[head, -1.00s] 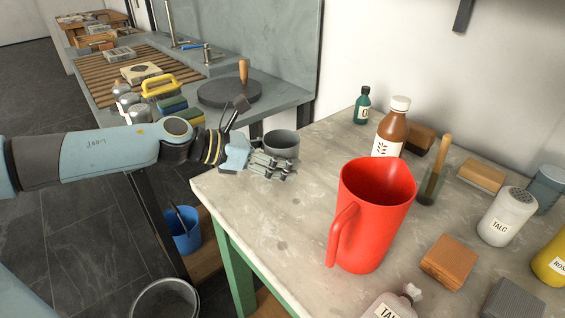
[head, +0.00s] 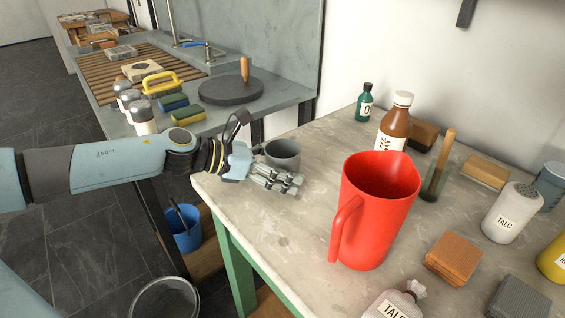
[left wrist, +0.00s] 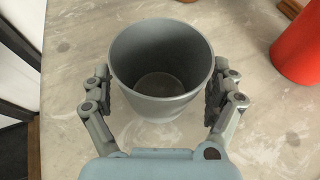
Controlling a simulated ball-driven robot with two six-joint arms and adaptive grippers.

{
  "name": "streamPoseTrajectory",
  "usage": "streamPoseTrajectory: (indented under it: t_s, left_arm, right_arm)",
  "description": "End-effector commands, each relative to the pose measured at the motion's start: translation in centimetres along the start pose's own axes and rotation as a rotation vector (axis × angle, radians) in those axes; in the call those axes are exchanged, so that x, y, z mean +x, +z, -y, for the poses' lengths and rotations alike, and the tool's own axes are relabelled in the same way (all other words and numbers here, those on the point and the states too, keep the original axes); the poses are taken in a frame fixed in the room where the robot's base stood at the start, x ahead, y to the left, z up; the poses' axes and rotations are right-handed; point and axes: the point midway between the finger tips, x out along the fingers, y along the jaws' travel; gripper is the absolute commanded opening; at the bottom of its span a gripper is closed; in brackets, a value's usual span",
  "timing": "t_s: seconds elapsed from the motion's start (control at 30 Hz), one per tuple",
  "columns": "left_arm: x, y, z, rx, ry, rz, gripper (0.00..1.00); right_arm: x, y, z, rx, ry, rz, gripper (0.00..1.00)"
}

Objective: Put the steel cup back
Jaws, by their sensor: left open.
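The steel cup (head: 284,155) is a plain grey cup standing upright and empty near the left corner of the stone-topped table. My left gripper (head: 275,178) is low over the table at the cup, its near finger in front of the cup's lower part. In the left wrist view the cup (left wrist: 161,100) is between the two open fingers of the left gripper (left wrist: 165,95), with a finger on each side. The left finger looks close to the wall; I cannot tell whether either touches. My right gripper is not in view.
A red jug (head: 372,215) stands to the right of the cup. A brown bottle (head: 393,130), a green bottle (head: 364,105) and a talc shaker (head: 511,213) stand farther along the table (head: 265,222). A sink counter (head: 290,95) lies behind, with a dark round slab (head: 225,92).

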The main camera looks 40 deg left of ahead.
Motion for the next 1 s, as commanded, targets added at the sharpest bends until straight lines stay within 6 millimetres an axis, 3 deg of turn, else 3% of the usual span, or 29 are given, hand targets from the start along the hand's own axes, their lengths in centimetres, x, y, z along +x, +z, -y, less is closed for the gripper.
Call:
streamPoseTrajectory:
  t_s: [0.2, 0.53, 1.0]
  left_arm:
    - [-0.2, 0.6, 0.0, 0.0, 0.0, 0.0, 0.92]
    - [-5.0, 0.1, 0.0, 0.002, -0.002, -0.007, 0.92]
    - [-11.3, 0.7, 0.0, -0.001, 0.0, -0.003, 0.92]
  right_arm:
    - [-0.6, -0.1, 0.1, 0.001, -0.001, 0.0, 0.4]
    - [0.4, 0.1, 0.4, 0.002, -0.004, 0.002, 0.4]
    - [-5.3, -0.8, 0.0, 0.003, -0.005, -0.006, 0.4]
